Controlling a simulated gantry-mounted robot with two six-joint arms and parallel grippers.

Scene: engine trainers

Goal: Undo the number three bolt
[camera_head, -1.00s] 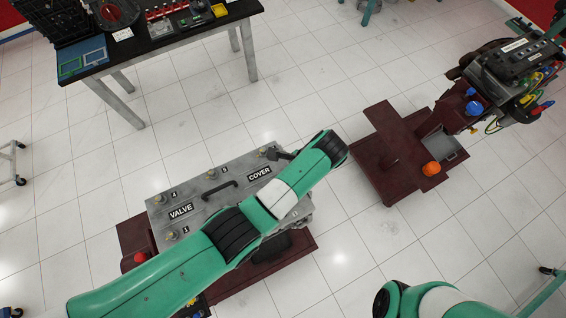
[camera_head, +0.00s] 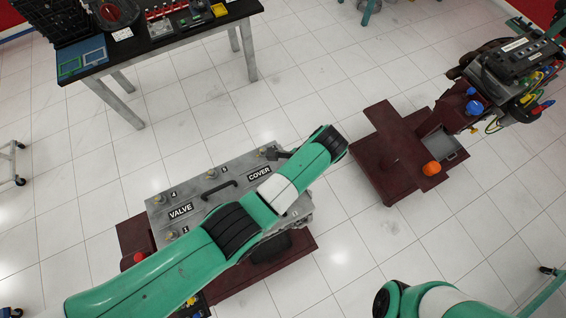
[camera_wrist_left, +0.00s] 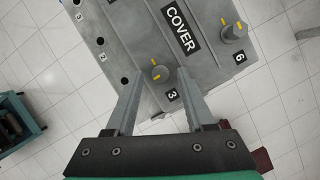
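The grey valve cover (camera_head: 190,190) lies on a dark red stand, labelled VALVE COVER. Bolts 1, 4 and 5 show on it in the head view; my left arm hides the number three bolt there. In the left wrist view the number three bolt (camera_wrist_left: 160,73) has a round grey head with yellow marks and sits beside its "3" label. My left gripper (camera_wrist_left: 157,80) is open, its two fingers pointing at the cover, one on each side of this bolt with gaps. Bolt 6 (camera_wrist_left: 233,32) stands to the right. My right gripper is out of view.
A handle (camera_head: 219,189) rises from the cover. Another dark red stand (camera_head: 385,160) carries an engine at the right. A black-topped table (camera_head: 175,45) with parts stands at upper left. The white tiled floor between them is clear.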

